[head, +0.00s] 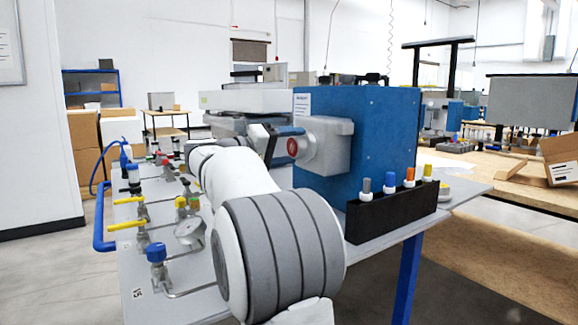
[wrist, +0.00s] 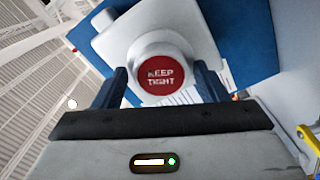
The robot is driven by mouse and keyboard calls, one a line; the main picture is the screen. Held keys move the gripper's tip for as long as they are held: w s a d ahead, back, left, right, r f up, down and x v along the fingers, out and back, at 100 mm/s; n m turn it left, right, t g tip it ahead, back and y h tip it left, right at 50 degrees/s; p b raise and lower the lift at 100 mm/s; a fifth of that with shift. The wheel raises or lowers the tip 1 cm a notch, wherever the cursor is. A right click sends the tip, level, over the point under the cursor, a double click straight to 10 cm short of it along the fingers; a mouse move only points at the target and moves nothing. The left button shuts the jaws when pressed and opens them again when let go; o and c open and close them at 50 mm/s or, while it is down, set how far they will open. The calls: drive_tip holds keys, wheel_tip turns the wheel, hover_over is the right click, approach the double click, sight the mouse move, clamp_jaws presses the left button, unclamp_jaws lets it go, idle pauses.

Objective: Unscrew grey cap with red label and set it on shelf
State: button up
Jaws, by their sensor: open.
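The grey cap (wrist: 160,48) with its round red label reading "KEEP TIGHT" (wrist: 161,80) is on the pale housing of the blue analyser box. In the head view the red label (head: 292,147) shows on the cap's left end, facing left. My gripper (wrist: 163,88) is open in the wrist view. Its two dark fingers point toward the cap, one on each side of the label, and a gap shows between them. Whether the fingers touch the cap I cannot tell. In the head view my gripper (head: 290,132) is next to the cap, partly hidden by my arm.
The blue analyser box (head: 385,135) stands on a grey table (head: 455,188). A black rack (head: 392,212) with several coloured-capped vials is in front of it. Valves with yellow handles (head: 127,226) and a blue knob (head: 156,253) crowd the table's left side.

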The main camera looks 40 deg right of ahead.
drive_tip(key=shift+f+m+b, duration=0.35)
drive_tip(key=shift+m+b, duration=0.85)
drive_tip(key=shift+r+m+p, duration=0.4)
drive_tip(key=shift+m+p, duration=0.05)
drive_tip(key=shift+m, duration=0.25)
drive_tip(key=m, duration=0.2)
drive_tip(key=shift+m, duration=0.3)
